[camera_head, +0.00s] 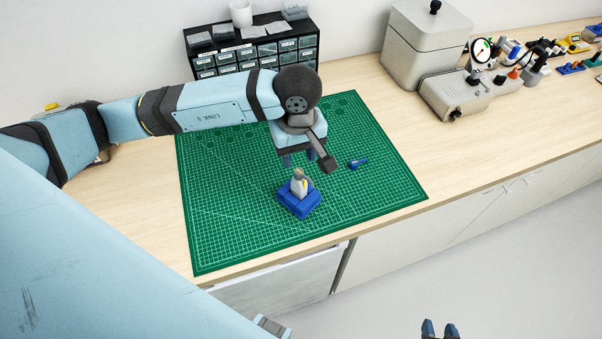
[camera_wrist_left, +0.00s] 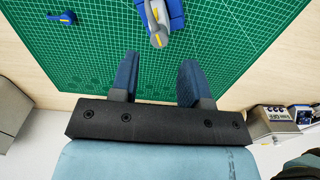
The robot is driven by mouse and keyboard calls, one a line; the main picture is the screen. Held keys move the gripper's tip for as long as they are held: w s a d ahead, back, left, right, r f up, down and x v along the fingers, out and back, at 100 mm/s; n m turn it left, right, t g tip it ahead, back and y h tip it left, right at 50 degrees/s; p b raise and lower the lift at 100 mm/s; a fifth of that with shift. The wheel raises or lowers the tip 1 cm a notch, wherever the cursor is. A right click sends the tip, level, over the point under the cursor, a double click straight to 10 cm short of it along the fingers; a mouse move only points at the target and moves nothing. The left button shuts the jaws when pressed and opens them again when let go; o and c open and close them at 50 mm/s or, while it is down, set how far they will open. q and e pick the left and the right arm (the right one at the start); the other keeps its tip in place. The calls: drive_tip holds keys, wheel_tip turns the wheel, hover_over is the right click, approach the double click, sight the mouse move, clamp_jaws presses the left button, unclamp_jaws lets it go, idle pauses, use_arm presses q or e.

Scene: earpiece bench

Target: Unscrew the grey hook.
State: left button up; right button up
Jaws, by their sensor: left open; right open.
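A blue block (camera_head: 299,204) sits on the green cutting mat (camera_head: 240,235) near its front. A grey hook-like piece with a yellow mark (camera_head: 299,184) stands upright on the block. In the left wrist view the grey piece (camera_wrist_left: 158,38) and the blue block (camera_wrist_left: 176,12) lie at the top, beyond the fingertips. My left gripper (camera_head: 300,158) hangs over the mat just behind the block, open and empty, with its fingers apart from the grey piece. My right gripper (camera_head: 440,330) is open and empty at the bottom edge, in front of the bench.
A small blue tool with a yellow mark (camera_head: 358,163) lies on the mat right of the left gripper; it also shows in the wrist view (camera_wrist_left: 64,18). A drawer cabinet (camera_head: 255,48) stands behind. Grey machines (camera_head: 425,45) stand at back right. The mat's front is clear.

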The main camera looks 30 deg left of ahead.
sight(299, 170)
use_arm(q)
drive_tip(key=shift+f+b, duration=0.8)
drive_tip(key=shift+f, duration=1.85)
drive_tip(key=c, duration=0.7)
drive_tip(key=n, duration=0.2)
drive_tip(key=shift+n+b, duration=0.3)
drive_tip(key=shift+n, duration=1.3)
